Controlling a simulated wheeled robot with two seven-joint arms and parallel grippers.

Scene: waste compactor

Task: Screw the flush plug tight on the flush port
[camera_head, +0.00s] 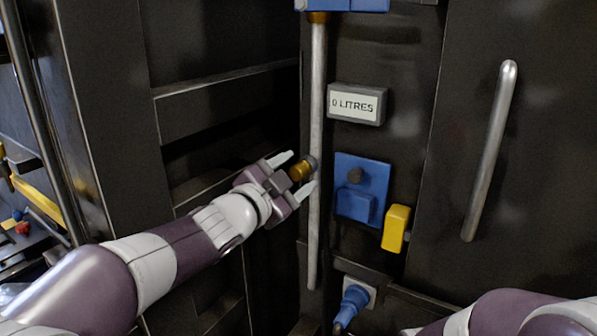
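My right gripper is out of view; only part of my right arm shows at the bottom right.
The vertical pipe (317,120) runs just behind the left fingertips. To its right are a "0 LITRES" display (357,104), a blue box (355,206), a yellow block (396,228) and a blue cable plug (353,300). A long door handle (489,150) is farther right.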

